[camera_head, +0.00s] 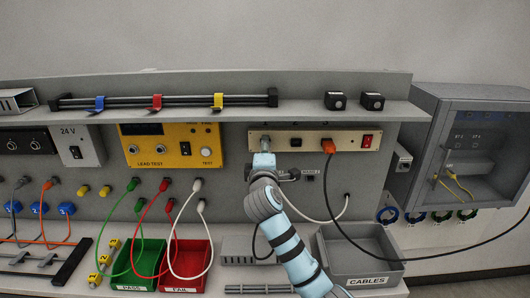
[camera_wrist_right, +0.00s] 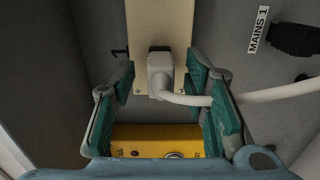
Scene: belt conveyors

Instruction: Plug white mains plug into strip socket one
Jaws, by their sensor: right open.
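The white mains plug (camera_head: 265,143) sits at the left end of the beige socket strip (camera_head: 295,133), and its face appears to be against the strip. In the right wrist view the plug (camera_wrist_right: 160,78) is at the strip (camera_wrist_right: 158,22) with its white cable leading off to the right. My right gripper (camera_head: 264,160) is in front of the plug. Its fingers (camera_wrist_right: 160,92) are open on both sides of the plug, with gaps visible. The socket holes behind the plug are hidden. My left gripper is not in view.
An orange plug (camera_head: 328,145) with a black cable sits further right on the strip, near a red switch (camera_head: 367,141). The yellow lead tester (camera_head: 170,145) is to the left. A black fitting (camera_wrist_right: 292,40) by the MAINS 1 label is close to the right fingers.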

